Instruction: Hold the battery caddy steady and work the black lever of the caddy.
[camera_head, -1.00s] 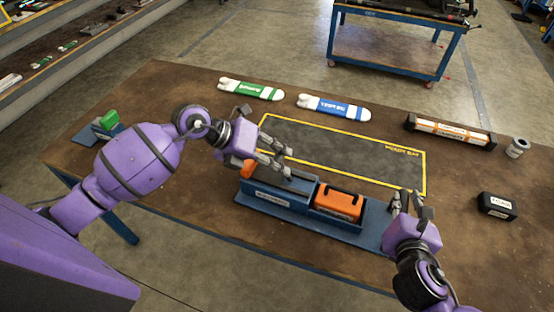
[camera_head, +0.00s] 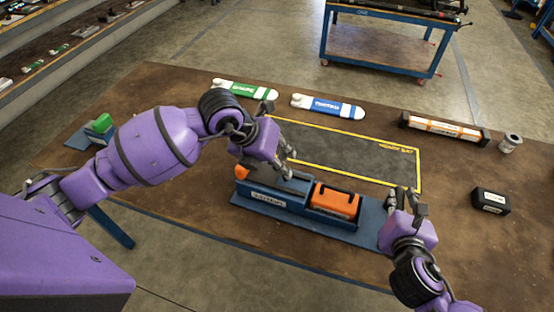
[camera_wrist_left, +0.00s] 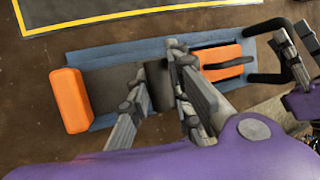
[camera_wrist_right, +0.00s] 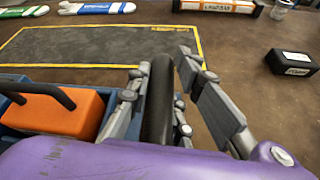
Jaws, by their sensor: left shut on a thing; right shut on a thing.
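The battery caddy (camera_head: 268,199) is a long blue tray with an orange block (camera_wrist_left: 70,100) at its left end. An orange battery (camera_head: 335,200) with a black handle sits in its right part. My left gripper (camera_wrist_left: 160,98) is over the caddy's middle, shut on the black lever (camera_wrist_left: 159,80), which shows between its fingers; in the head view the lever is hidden. My right gripper (camera_head: 403,205) is at the caddy's right end, shut on a black upright bar (camera_wrist_right: 158,105), the caddy's grip handle. The bar's lower part is hidden by my palm.
A dark mat with a yellow border (camera_head: 355,155) lies behind the caddy. A green-banded white pack (camera_head: 243,90), a blue-banded one (camera_head: 327,106) and an orange-and-white tube (camera_head: 440,131) lie beyond it. A black box (camera_head: 491,201) stands right.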

